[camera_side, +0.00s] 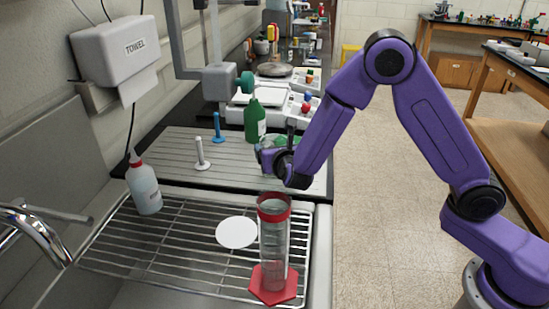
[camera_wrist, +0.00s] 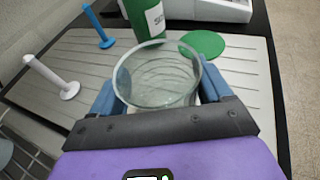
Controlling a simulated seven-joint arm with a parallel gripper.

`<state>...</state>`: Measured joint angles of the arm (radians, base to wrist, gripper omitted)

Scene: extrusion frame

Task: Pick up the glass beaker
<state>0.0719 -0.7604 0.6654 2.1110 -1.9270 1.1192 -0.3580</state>
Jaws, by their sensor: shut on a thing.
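The clear glass beaker (camera_wrist: 158,78) is between the two blue fingers of my gripper (camera_wrist: 166,88) in the wrist view, with its round open rim toward the camera. The fingers press on it from both sides. In the side view my gripper (camera_side: 270,157) is low over the grey grooved board, and the beaker is mostly hidden by it. I cannot tell whether the beaker's base touches the board.
A green bottle (camera_side: 255,122) stands just behind the beaker, with a green disc (camera_wrist: 203,44) beside it. White (camera_side: 201,154) and blue (camera_side: 217,128) stands are to the left on the board (camera_side: 172,150). A tall red-rimmed cylinder (camera_side: 273,240) stands in front, on the sink rack.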

